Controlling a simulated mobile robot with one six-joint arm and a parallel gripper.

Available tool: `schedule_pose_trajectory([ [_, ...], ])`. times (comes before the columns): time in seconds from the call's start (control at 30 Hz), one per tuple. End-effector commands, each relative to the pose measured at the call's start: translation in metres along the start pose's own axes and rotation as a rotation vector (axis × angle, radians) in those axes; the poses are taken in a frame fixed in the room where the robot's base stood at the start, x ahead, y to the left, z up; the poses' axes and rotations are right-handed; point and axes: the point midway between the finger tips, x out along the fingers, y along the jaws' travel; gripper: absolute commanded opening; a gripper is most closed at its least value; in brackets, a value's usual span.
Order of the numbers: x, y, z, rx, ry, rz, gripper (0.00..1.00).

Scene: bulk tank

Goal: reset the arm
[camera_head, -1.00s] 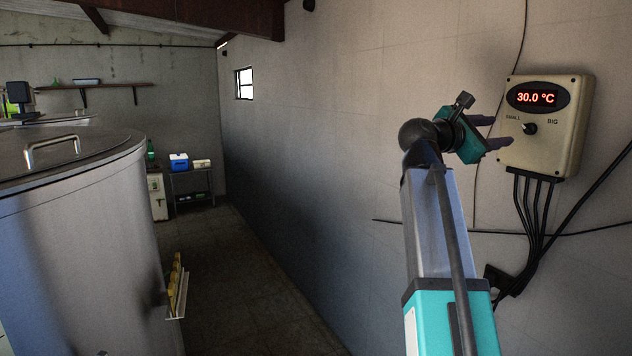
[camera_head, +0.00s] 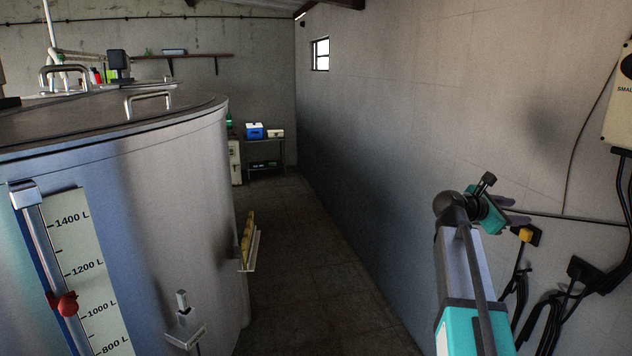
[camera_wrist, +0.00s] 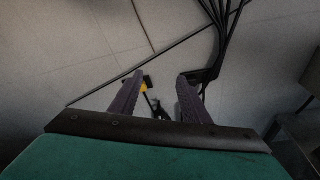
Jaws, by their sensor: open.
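My gripper (camera_head: 516,211) is at the right of the head view, at the end of my teal and grey arm, pointing right toward the wall. In the wrist view its two purple fingers (camera_wrist: 158,97) stand apart with nothing between them. Behind the fingers are the pale wall, black cables (camera_wrist: 212,40) and a small yellow-and-black plug (camera_wrist: 146,84). The gripper appears apart from the wall, though the exact gap is hard to tell.
A large steel tank (camera_head: 190,165) with a litre gauge (camera_head: 85,265) fills the left. The control box (camera_head: 618,105) is cut off at the right edge, with cables below. A shelf of yellow items (camera_head: 248,240) juts from the tank. The floor aisle (camera_head: 285,270) is clear.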

Motion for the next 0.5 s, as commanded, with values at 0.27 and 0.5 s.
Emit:
schedule_pose_trajectory([
  [0.27, 0.008, -0.026, -0.116, -0.074, 0.109, -0.026, 0.43],
  [0.5, 0.007, -0.058, -0.209, -0.109, 0.205, -0.057, 0.43],
])
